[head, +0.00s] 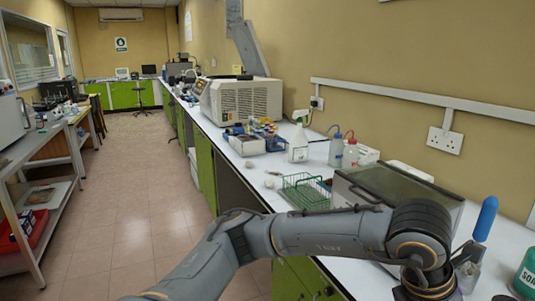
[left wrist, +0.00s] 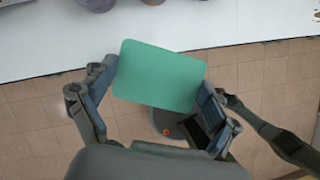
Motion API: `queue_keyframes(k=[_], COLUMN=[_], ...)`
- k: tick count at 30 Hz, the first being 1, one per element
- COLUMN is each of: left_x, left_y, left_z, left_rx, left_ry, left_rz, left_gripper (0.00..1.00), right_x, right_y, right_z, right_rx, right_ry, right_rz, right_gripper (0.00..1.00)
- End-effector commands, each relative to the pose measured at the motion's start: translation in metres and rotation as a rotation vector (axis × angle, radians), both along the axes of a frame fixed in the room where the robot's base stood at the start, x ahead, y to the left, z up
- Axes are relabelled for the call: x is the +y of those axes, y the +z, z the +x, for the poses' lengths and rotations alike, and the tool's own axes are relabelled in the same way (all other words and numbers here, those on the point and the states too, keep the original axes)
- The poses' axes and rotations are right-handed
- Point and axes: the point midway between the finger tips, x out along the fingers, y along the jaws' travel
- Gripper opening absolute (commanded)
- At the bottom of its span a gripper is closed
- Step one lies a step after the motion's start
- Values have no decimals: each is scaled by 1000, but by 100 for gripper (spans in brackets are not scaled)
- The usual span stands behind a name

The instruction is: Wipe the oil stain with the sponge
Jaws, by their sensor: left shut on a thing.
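In the left wrist view, my left gripper (left wrist: 157,86) is shut on a flat green sponge (left wrist: 160,72). The sponge is slightly tilted between the two fingers. In that view it overlaps the tiled floor and the front edge of the white counter (left wrist: 215,22). In the head view, my left arm reaches across the front of the counter to the right, and its wrist is at the lower right. The sponge does not show there. My right gripper is not in view.
A green wire basket (head: 305,190) and a lidded grey box (head: 395,190) stand on the counter behind my arm. Wash bottles (head: 350,152) are farther back. The floor aisle (head: 130,200) is clear.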

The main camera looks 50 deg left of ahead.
Motion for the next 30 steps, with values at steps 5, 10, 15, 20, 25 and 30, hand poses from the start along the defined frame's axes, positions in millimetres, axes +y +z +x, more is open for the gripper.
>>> queue_keyframes(k=[5,10,15,20,25,30], left_x=[14,30,45,60,77,94], left_y=[-26,-58,-91,-122,-158,-193], left_z=[-12,-29,-45,-62,-80,-99], left_rx=[5,8,10,10,9,8], left_ry=[-224,-526,-836,-1143,-1494,-1841], left_rz=[-1,-3,-4,-5,-5,-5], left_gripper=[63,63,63,63,63,63], right_x=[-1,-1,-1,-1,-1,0], right_y=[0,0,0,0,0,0], right_z=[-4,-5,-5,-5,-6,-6], right_rx=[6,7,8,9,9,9], right_ry=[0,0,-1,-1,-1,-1], right_rz=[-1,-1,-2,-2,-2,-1], right_gripper=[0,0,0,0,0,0])
